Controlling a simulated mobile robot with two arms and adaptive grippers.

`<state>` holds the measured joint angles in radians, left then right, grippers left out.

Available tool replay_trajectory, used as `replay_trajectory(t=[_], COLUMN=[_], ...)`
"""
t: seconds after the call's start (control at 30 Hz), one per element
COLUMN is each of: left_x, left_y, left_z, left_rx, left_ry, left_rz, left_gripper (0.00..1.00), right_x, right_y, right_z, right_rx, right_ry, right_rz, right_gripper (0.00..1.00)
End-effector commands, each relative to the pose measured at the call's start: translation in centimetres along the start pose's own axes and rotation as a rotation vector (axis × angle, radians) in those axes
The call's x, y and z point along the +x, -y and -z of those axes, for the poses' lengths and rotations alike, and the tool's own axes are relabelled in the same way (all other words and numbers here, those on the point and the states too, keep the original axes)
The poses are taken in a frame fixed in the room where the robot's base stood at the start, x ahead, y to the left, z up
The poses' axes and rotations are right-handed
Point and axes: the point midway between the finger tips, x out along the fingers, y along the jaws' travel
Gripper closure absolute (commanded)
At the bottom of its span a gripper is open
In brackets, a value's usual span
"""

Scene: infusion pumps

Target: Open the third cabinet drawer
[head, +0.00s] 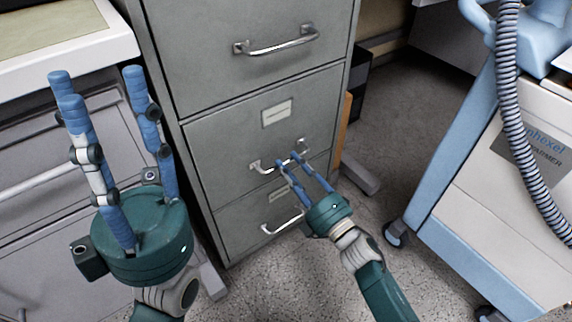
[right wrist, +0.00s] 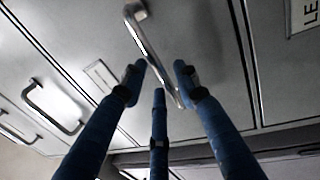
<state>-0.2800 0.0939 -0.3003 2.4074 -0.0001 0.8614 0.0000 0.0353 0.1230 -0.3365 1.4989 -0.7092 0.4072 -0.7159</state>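The grey metal cabinet (head: 232,85) shows three shut drawer fronts in the head view; its top is out of frame. The middle visible drawer (head: 225,140) has a label and a silver handle (head: 262,167). I cannot tell which front counts as third. My right gripper (head: 290,160) has its fingertips at this handle, partly covering it. In the right wrist view its fingers are spread, with a handle (right wrist: 146,45) running in front of and between them; contact is unclear. My left gripper (head: 105,85) is open and empty, pointing up, left of the cabinet.
The upper visible handle (head: 280,46) and the lowest handle (head: 283,222) are free. A white-topped drawer unit (head: 70,50) stands left. A blue and white wheeled machine (head: 470,180) with a ribbed hose stands right. Speckled floor (head: 400,110) lies open between it and the cabinet.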

Motion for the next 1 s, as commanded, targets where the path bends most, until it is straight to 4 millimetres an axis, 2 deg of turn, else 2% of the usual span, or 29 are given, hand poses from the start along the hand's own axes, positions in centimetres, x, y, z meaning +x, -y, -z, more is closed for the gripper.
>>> replay_trajectory(t=[0.1,0.2,0.5,0.67,1.0], left_x=[0.1,0.2,0.4,0.4,0.4], left_y=[0.0,0.0,-0.1,-0.1,-0.1], left_z=[-0.1,-0.1,0.0,0.0,0.0], left_rx=[0.002,0.002,0.002,0.002,0.002], left_ry=[-0.01,-0.013,-0.02,-0.02,-0.017], left_rz=[-0.005,-0.007,-0.009,-0.009,-0.008], left_gripper=[0.6,0.6,0.6,0.6,0.6], right_x=[1.4,1.9,2.1,2.1,2.0], right_y=[0.1,0.1,0.0,0.1,0.1], right_z=[0.0,0.0,0.0,0.0,-0.1], right_rx=[-0.001,0.0,0.0,0.001,0.001], right_ry=[0.0,0.001,0.001,0.001,0.001], right_rz=[-0.001,0.001,0.001,0.001,0.003], right_gripper=[0.7,0.7,0.7,1.0,1.0])
